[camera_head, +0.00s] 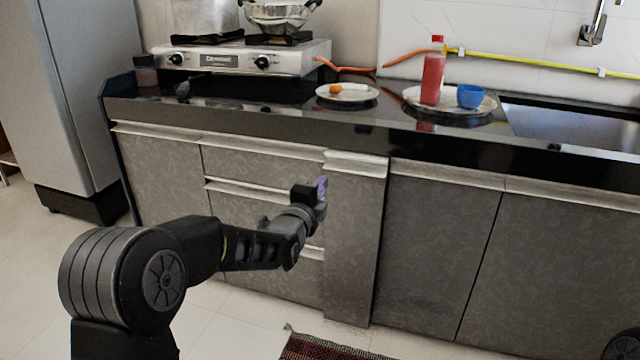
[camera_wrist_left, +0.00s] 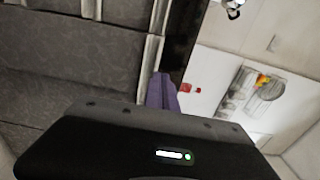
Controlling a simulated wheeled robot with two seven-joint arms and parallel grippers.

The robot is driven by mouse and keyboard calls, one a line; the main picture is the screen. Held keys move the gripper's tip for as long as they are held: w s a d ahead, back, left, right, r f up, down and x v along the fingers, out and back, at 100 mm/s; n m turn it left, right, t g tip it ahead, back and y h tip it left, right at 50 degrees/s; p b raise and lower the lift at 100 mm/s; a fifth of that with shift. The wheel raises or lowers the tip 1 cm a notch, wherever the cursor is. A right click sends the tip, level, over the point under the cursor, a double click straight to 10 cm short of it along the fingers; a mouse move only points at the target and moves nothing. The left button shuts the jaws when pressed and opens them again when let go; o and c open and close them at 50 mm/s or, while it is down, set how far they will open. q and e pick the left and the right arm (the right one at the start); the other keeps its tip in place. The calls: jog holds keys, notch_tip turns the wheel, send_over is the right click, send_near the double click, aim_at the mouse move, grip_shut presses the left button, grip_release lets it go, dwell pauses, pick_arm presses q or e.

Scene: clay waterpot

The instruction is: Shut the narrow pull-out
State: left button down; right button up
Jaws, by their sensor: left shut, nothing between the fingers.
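The narrow pull-out (camera_head: 354,245) is a tall, slim grey-patterned front with a pale top strip, between the drawers and the wide cabinet doors. It stands out a little from the fronts beside it, with a thin dark side edge showing on its right. My left gripper (camera_head: 321,187) is shut and empty, its purple fingertips near the upper left part of the pull-out front. I cannot tell whether they touch it. The purple fingers (camera_wrist_left: 162,92) also show in the left wrist view, near a pale strip. My right gripper is not in view.
A stack of drawers (camera_head: 250,165) is on the left, and wide cabinet doors (camera_head: 435,240) are on the right. The black counter (camera_head: 360,115) above holds a stove (camera_head: 240,60), plates, a red bottle (camera_head: 432,78) and a blue cup (camera_head: 470,96). A woven rug (camera_head: 320,347) lies on the floor below.

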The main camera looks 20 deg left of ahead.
pick_arm(q)
jog(key=shift+s, duration=0.2)
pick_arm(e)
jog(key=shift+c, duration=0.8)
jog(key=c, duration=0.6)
pick_arm(q)
jog(key=s+d+f+n+g, duration=0.1)
jog(key=s+f+n+g, duration=0.3)
jog(key=f, duration=0.7)
jog(key=s+d+f+n+g, duration=0.25)
jog(key=s+f, duration=0.35)
jog(key=f, duration=0.5)
jog(key=s+d+f+n+g, duration=0.15)
jog(key=s+f+n, duration=0.3)
jog(key=f, duration=0.65)
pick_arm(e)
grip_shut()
pick_arm(q)
jog(key=s+d+f+n+g+h, duration=0.1)
jog(key=s+d+f+n+g, duration=0.1)
jog(key=s, duration=0.8)
jog(key=s+d+f+n+g, duration=0.2)
jog(key=s+f+n+g, duration=0.1)
jog(key=s+f, duration=0.4)
jog(key=s+d+f+n+g+h, duration=0.1)
jog(key=s+f+n, duration=0.4)
jog(key=s, duration=0.7)
jog(key=d+g, duration=0.1)
jog(key=g, duration=0.1)
jog(key=shift+s+d+g+h, duration=0.3)
